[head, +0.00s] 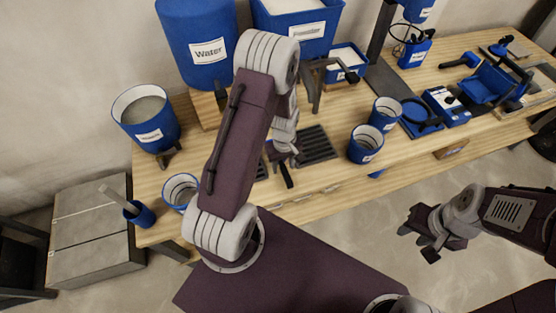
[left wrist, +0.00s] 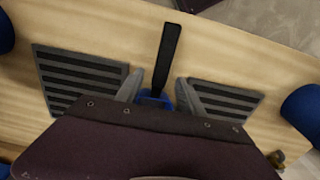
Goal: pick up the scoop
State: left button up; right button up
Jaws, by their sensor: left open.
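The scoop shows in the left wrist view as a long black handle (left wrist: 167,55) with a blue part (left wrist: 156,97) at its lower end. It lies between two dark slotted grates. My left gripper (left wrist: 159,90) is open, with one finger on each side of the blue part; I cannot tell whether they touch it. In the head view my left gripper (head: 282,152) is over the middle of the wooden bench (head: 225,160), and a black handle (head: 286,175) sticks out below it. My right gripper (head: 420,235) is away from the bench at the right, its fingers apparently apart and empty.
Slotted grates (head: 316,146) flank the scoop. A grey-filled bucket (head: 148,118), a Water barrel (head: 196,45) and a Powder bin (head: 298,28) stand behind. Blue cups (head: 366,144) stand to the right. A cup with a stick (head: 138,213) stands at the left end.

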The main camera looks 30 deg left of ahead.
pick_arm(q)
notch_tip(320, 180, down, 2)
jog(key=shift+w+f, duration=0.15)
jog(key=shift+f, duration=0.1)
jog(key=shift+r, duration=0.1)
grip_shut()
